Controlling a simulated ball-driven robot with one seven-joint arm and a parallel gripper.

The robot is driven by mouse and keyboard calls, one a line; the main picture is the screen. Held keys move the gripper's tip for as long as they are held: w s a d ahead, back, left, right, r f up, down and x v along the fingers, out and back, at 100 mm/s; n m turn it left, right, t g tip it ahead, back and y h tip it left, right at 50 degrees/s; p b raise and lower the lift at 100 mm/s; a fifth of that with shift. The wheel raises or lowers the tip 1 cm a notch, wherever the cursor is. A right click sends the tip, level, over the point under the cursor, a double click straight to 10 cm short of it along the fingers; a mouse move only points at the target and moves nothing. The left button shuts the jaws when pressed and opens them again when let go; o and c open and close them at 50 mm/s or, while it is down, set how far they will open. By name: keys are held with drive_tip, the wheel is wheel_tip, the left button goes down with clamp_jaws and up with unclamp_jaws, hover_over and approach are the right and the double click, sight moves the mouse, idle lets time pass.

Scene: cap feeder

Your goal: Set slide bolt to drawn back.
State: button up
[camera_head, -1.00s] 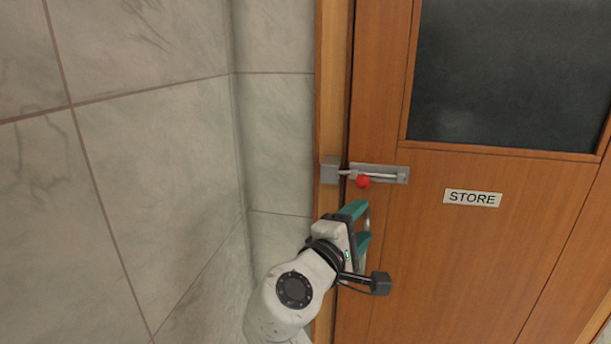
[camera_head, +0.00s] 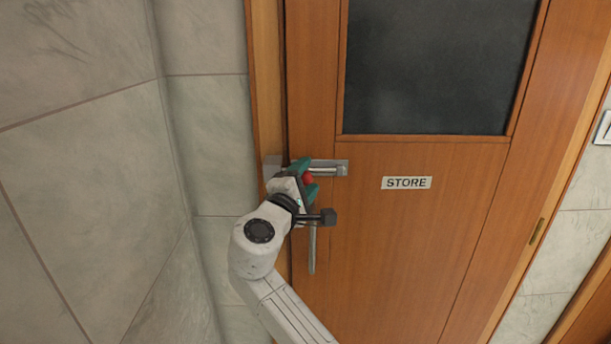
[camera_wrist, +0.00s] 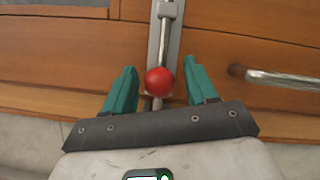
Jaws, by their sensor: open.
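The slide bolt (camera_head: 328,168) is a grey metal plate with a rod, mounted on the wooden door near its left edge. Its rod reaches left towards the grey keeper block (camera_head: 271,167) on the door frame. A red ball knob (camera_head: 308,179) sits on the rod; in the wrist view the knob (camera_wrist: 160,81) lies between my fingers. My gripper (camera_head: 308,179) has teal fingers, one on each side of the knob. In the wrist view my gripper (camera_wrist: 160,88) is open, with gaps between both fingers and the knob. The rod's end at the keeper is hidden.
The wooden door (camera_head: 400,250) has a dark window (camera_head: 430,70) and a STORE sign (camera_head: 406,183). A vertical metal handle (camera_head: 312,250) stands below the bolt, close to my arm. A tiled wall (camera_head: 90,180) is on the left.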

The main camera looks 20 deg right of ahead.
drive_tip(key=shift+w+d, duration=0.1)
drive_tip(key=shift+c, duration=0.4)
clamp_jaws()
